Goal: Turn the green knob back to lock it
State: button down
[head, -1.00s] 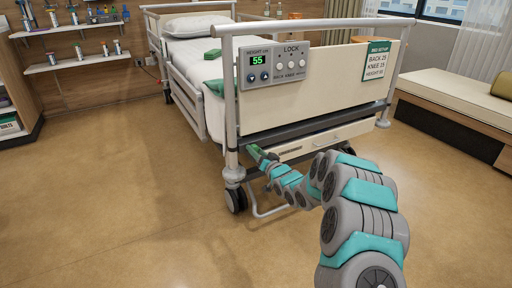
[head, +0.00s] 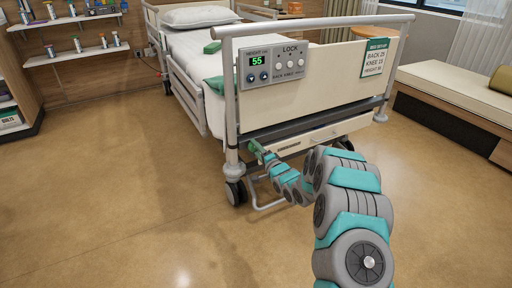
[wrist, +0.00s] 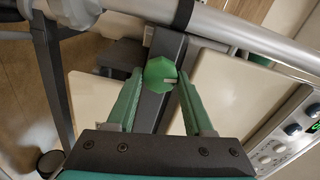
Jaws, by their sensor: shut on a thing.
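The green knob (wrist: 160,72) shows in the wrist view, faceted, with a small pale mark on its right side. It sits on a dark grey bar of the bed's foot end. My gripper (wrist: 160,80) has its two green fingers on either side of the knob, shut on it. In the head view my gripper (head: 257,148) is low at the left corner of the bed's foot end, under the footboard. The knob cannot be made out apart from the fingers there.
The bed's footboard (head: 325,92) carries a control panel (head: 273,66) reading 55 and a green-edged sign (head: 375,58). A bed caster (head: 236,192) stands just below my gripper. A bench (head: 450,110) is at the right. The floor at left is clear.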

jog(key=shift+d+m, duration=0.1)
jog(key=shift+m, duration=0.8)
jog(key=shift+w, duration=0.1)
jog(key=shift+c, duration=1.6)
grip_release()
jog(key=v, duration=0.8)
jog(key=shift+f, duration=0.1)
